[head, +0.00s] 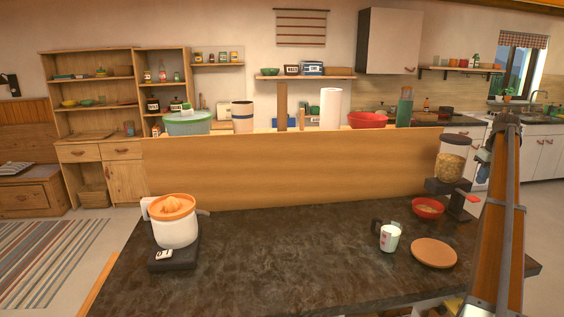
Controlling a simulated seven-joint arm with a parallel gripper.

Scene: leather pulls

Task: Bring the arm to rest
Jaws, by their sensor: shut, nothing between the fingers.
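My arm (510,215) stands at the right of the head view, its orange-brown and grey links rising steeply from the bottom edge to a bend near the top right. My gripper cannot be made out in this view. The arm hides part of the counter's right end and part of the kitchen behind it.
The dark counter (290,265) has a clear middle. A juicer (175,228) stands at left. At right are a white mug (389,238), round brown board (433,252), red bowl (428,208) and cereal dispenser (452,160). A wooden panel (290,170) rises behind.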

